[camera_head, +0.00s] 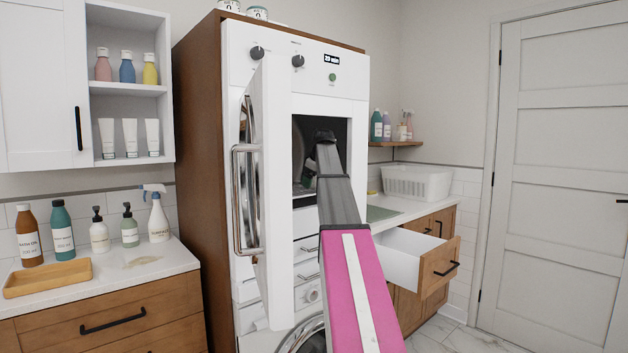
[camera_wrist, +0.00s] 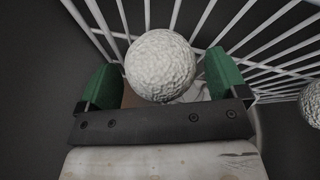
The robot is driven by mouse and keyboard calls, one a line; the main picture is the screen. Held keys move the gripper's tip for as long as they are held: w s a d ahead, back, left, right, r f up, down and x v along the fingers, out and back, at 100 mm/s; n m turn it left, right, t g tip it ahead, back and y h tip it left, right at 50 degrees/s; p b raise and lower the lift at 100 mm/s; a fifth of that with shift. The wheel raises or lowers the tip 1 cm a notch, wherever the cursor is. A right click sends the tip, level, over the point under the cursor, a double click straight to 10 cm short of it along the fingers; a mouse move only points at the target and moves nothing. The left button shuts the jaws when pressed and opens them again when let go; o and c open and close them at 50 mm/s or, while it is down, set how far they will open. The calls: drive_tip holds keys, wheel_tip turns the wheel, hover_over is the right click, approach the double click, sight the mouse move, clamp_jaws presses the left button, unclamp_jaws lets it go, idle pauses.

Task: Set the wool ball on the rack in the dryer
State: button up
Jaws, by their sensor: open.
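A round, whitish, rough-textured wool ball (camera_wrist: 160,65) shows in the wrist view between the green pads of my gripper (camera_wrist: 160,74). My gripper is open, with a narrow gap on each side of the ball. White wire bars of the rack (camera_wrist: 262,50) run behind and beside the ball. The ball appears to be at the rack, but its contact point is hidden. In the head view my arm reaches into the dark opening of the white dryer (camera_head: 345,65); my fingertips and the ball cannot be made out there.
A second similar ball (camera_wrist: 311,103) is cut off at the right edge of the wrist view. The dryer door (camera_head: 268,190) stands open, left of my arm. An open drawer (camera_head: 425,255) juts out on the right. A white basket (camera_head: 416,184) stands on the counter behind it.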

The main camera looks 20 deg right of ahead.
drive_tip(key=v, duration=0.3)
drive_tip(key=s, duration=1.2)
drive_tip(key=shift+d, duration=0.35)
